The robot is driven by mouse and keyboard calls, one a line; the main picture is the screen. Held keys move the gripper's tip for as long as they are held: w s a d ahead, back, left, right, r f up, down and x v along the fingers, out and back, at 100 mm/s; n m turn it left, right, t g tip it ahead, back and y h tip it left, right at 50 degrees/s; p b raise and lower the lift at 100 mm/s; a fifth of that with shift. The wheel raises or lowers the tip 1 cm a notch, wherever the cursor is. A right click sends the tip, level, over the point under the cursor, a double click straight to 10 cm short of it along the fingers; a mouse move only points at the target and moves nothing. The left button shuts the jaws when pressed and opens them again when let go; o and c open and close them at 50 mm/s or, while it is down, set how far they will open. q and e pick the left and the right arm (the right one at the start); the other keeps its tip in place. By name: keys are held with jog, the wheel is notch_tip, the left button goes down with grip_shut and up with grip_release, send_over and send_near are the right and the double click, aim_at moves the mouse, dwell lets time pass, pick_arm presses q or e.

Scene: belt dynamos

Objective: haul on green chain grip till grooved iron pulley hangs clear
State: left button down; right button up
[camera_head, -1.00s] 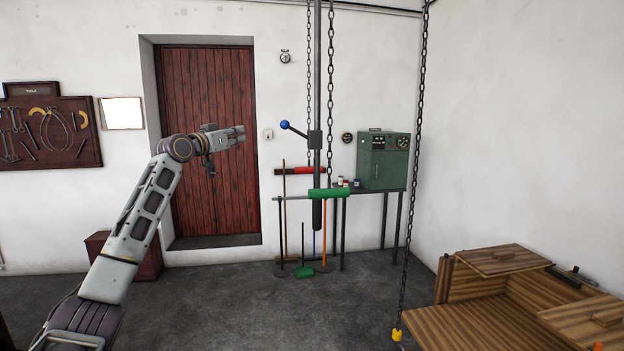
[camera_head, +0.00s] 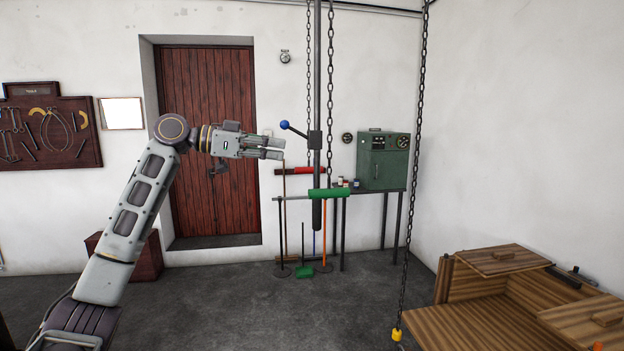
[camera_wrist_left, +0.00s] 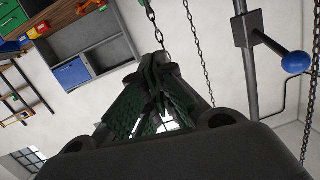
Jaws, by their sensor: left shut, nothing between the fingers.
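The green chain grip (camera_head: 329,194) is a level green bar at the foot of a hanging chain (camera_head: 330,80), in front of the dark upright post. My left gripper (camera_head: 274,149) is shut and empty, pointing right, in the head view up and to the left of the green grip, apart from it. In the left wrist view its closed fingers (camera_wrist_left: 155,95) fill the middle, with chains behind them. I cannot make out the grooved iron pulley in either view. My right gripper is not in view.
A red chain grip (camera_head: 300,171) hangs on another chain left of the post. A lever with a blue knob (camera_head: 284,124) juts from the post (camera_head: 317,100); the knob also shows in the left wrist view (camera_wrist_left: 296,62). A wooden crate (camera_head: 475,325) stands at lower right.

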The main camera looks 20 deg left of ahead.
pick_arm(q)
jog(key=shift+s+f+m+g, duration=0.35)
jog(key=shift+f+m+g, duration=0.15)
jog(key=shift+f+m, duration=0.25)
jog(key=shift+w+d, duration=0.1)
jog(key=shift+d, duration=0.1)
jog(key=p, duration=0.3)
send_over(312, 192)
notch_tip(312, 192, down, 3)
jog(key=shift+f+p, duration=0.3)
jog(key=shift+f, duration=1.3)
jog(key=shift+f, duration=0.15)
